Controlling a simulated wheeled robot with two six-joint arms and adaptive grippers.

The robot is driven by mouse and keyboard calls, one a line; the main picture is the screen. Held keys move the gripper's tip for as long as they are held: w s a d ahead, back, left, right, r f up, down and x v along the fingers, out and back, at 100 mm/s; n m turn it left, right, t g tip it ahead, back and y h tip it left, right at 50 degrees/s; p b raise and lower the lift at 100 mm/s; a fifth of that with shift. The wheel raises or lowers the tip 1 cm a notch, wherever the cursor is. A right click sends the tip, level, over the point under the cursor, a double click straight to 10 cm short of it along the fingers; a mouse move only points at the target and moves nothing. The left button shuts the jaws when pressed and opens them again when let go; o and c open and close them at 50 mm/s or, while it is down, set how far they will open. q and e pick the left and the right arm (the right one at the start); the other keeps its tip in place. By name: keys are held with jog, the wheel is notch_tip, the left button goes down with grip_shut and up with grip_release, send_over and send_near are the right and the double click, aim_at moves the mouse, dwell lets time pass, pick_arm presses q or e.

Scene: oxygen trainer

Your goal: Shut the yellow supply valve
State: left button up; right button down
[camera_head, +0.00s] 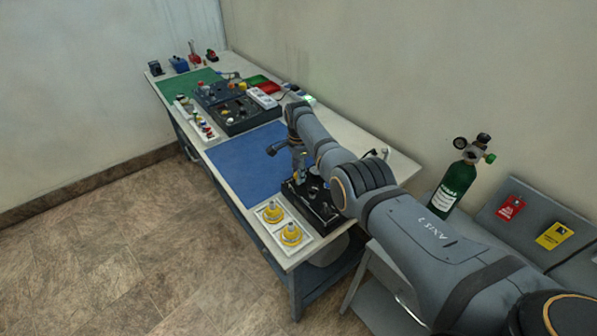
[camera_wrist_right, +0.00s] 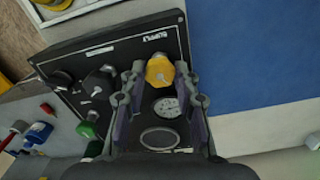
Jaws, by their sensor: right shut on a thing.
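The yellow supply valve (camera_wrist_right: 160,71) is a yellow knob on a black panel (camera_wrist_right: 108,48), beside a small round gauge, in the right wrist view. My right gripper (camera_wrist_right: 159,82) has one finger on each side of the yellow knob and is shut on it. In the head view the black panel (camera_head: 318,211) lies near the front end of the bench, and my right gripper (camera_head: 300,165) reaches down over it. The yellow knob is hidden there by my gripper and arm. My left gripper is not in view.
A white tray with yellow fittings (camera_head: 291,234) sits at the bench's front edge. A blue mat (camera_head: 245,160) beside the panel is bare. A green oxygen cylinder (camera_head: 453,187) stands at right, near chairs with red and yellow tags.

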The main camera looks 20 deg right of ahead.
jog(key=m, duration=0.5)
jog(key=shift+m, duration=0.4)
dwell(0.4)
jog(key=c, duration=1)
grip_release()
jog(key=shift+r, duration=0.25)
notch_tip(320, 180, up, 12)
jog(key=shift+f, duration=0.25)
jog(key=shift+f, duration=0.1)
